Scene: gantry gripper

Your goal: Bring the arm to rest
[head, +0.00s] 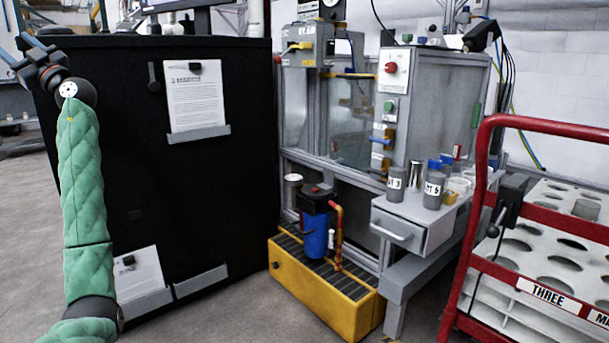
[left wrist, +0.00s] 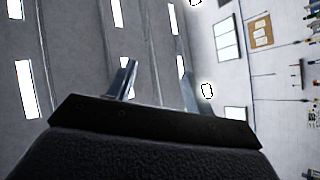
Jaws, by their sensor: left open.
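My left arm, in a green quilted sleeve, rises along the left edge of the head view. My left gripper (head: 22,62) is at the upper left, in front of the black cabinet's left edge. In the left wrist view its two fingers (left wrist: 157,85) stand apart with nothing between them. That view looks up at the ceiling lights and a wall. My right gripper is not in either view.
A black cabinet (head: 225,130) with posted papers stands close behind my left arm. A yellow box (head: 305,290) with a blue filter housing (head: 315,232) sits on the floor. A grey bench (head: 425,208) holds bottles. A red-framed cart (head: 468,235) stands at right.

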